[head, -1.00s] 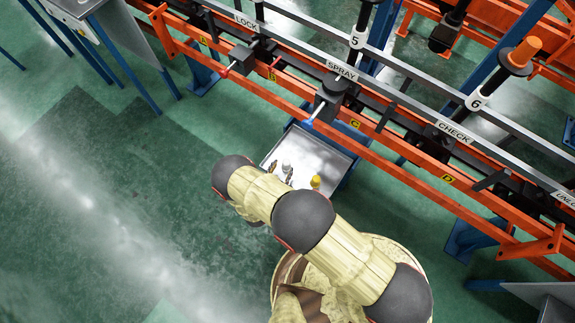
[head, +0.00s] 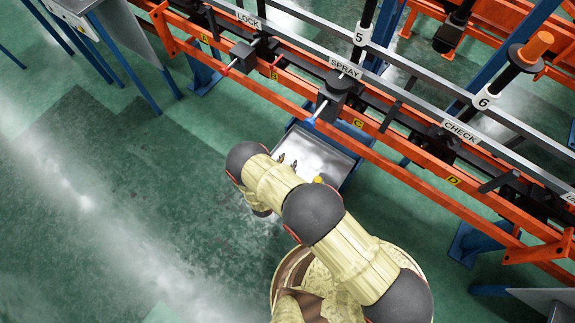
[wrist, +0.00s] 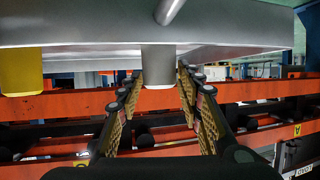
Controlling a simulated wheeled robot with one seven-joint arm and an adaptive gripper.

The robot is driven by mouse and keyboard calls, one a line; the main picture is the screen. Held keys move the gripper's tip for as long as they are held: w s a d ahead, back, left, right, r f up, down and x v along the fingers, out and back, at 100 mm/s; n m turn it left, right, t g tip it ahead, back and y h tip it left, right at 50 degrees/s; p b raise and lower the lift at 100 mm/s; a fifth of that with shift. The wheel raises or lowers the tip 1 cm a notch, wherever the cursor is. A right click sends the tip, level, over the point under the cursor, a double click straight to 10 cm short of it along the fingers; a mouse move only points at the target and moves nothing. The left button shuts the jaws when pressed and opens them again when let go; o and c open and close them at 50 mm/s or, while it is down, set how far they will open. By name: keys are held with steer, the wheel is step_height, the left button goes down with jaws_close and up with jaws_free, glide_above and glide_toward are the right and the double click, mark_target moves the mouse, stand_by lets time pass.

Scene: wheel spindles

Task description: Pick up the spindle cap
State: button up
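A grey cylindrical piece (wrist: 158,66) sits on the metal tray; the wrist picture is upside down, so it seems to hang from the tray. It looks like the spindle cap, though I cannot be sure. My gripper (wrist: 160,80) is open, its two padded fingers pointing toward the piece, one on either side. There is a visible gap, and I see no firm contact. In the head view my arm hides the gripper and the grey piece. A yellow piece (wrist: 20,72) stands to the left in the wrist view; its top shows in the head view (head: 318,180).
The tray (head: 330,152) also holds small brownish fittings (head: 281,158). An orange rail frame (head: 400,155) with black blocks and blue-handled clamp (head: 311,121) runs just beyond it. Spindle 6 (head: 505,75) has an orange top. Open green floor (head: 120,210) lies left.

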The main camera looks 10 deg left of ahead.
steer(key=c, duration=0.6)
steer(key=shift+c, duration=0.6)
